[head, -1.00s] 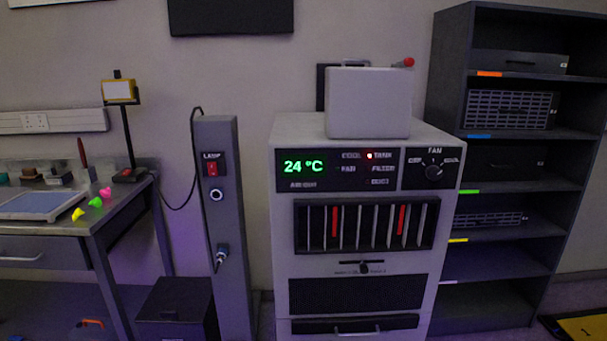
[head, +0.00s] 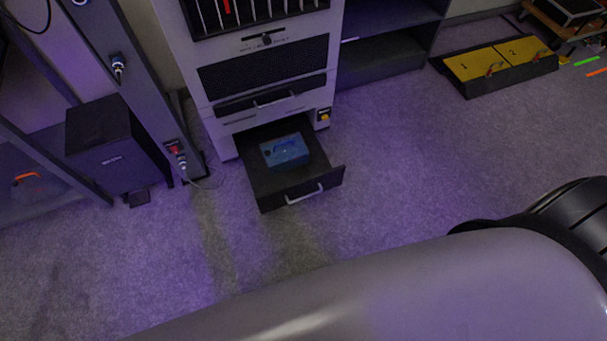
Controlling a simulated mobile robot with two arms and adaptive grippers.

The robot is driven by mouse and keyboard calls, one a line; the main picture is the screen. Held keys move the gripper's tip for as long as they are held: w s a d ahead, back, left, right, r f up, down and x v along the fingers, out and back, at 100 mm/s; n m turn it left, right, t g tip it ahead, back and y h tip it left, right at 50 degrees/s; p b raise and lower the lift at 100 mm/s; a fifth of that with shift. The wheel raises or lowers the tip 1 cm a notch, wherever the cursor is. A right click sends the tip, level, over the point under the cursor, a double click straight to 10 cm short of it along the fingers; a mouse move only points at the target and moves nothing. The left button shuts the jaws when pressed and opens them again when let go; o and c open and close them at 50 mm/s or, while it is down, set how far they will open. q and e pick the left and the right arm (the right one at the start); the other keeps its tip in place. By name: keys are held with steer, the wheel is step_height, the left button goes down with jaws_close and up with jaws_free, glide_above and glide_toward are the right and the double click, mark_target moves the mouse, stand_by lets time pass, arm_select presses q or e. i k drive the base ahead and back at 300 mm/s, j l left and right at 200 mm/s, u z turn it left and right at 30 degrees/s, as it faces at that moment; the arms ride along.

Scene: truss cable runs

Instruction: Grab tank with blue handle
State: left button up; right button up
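A small box-shaped thing with a blue top (head: 285,151) lies in the open bottom drawer (head: 316,185) of the grey cabinet; it may be the tank, but I cannot make out a handle on it. The drawer is pulled out towards me near the floor, with a light bar handle on its front. Neither of my grippers is in view. A large grey arm link of mine crosses the bottom right of the picture, well in front of the drawer.
The cabinet (head: 265,80) stands behind the drawer. A dark bin (head: 113,150) and a grey post (head: 125,75) stand to its left. An orange handle (head: 26,177) shows at far left. A yellow-topped platform (head: 497,67) lies at upper right.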

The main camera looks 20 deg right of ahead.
mark_target(288, 153)
steer(key=i+j+z, duration=0.2)
steer(key=z, duration=0.3)
steer(key=i+j+z, duration=0.15)
steer(key=j+z, duration=0.3)
steer(key=i+j, duration=0.15)
steer(key=j, duration=0.25)
steer(key=i+j+z, duration=0.1)
steer(key=j, duration=0.3)
steer(key=i+j+z, duration=0.1)
steer(key=j, duration=0.3)
steer(key=i+j, duration=0.2)
steer(key=j, duration=0.25)
